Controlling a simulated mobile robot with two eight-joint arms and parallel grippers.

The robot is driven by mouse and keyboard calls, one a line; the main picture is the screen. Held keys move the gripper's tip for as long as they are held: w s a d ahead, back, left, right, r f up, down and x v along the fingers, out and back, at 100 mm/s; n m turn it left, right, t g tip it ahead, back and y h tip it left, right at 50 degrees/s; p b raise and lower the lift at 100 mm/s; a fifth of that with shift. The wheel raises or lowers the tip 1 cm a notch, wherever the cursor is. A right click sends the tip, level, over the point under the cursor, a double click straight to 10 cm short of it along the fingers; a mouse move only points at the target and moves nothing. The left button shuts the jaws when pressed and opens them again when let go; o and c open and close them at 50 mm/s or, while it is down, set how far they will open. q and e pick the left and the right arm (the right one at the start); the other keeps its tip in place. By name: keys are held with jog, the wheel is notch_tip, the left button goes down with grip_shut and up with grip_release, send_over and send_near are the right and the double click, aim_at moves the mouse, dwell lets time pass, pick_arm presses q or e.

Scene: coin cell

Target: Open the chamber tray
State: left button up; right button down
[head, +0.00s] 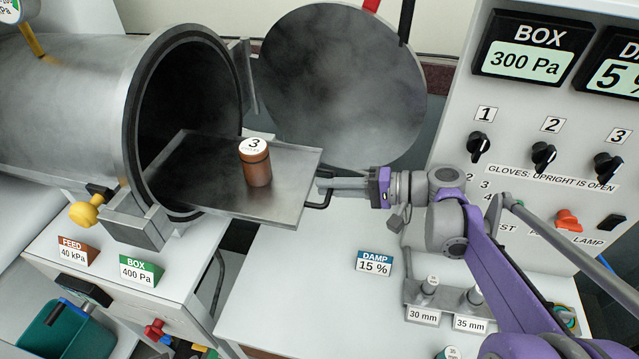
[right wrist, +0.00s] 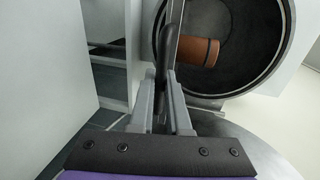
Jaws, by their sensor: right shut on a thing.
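The chamber tray (head: 205,180) is a flat grey plate sticking out of the round open mouth of the metal chamber (head: 75,85). A brown jar (head: 257,168) with a white lid marked 3 stands upright on it. The jar shows sideways in the right wrist view (right wrist: 197,51). My right gripper (head: 325,183) is shut on the dark tray handle (head: 318,203) at the tray's outer end. The handle also shows between the fingers in the right wrist view (right wrist: 165,50). My left gripper is not in view.
The round chamber door (head: 340,85) stands open behind the tray. A panel (head: 540,215) with knobs, switches and displays is on the right. The white bench (head: 290,290) is mostly clear below the tray.

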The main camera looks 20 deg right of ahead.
dwell(0.3)
jog(key=c, duration=0.9)
grip_release()
jog(key=shift+d, duration=0.1)
jog(key=v, duration=1)
jog(key=shift+s+d+r+b, duration=0.15)
jog(key=shift+s+d+b, duration=0.05)
jog(key=shift+d+b, duration=0.1)
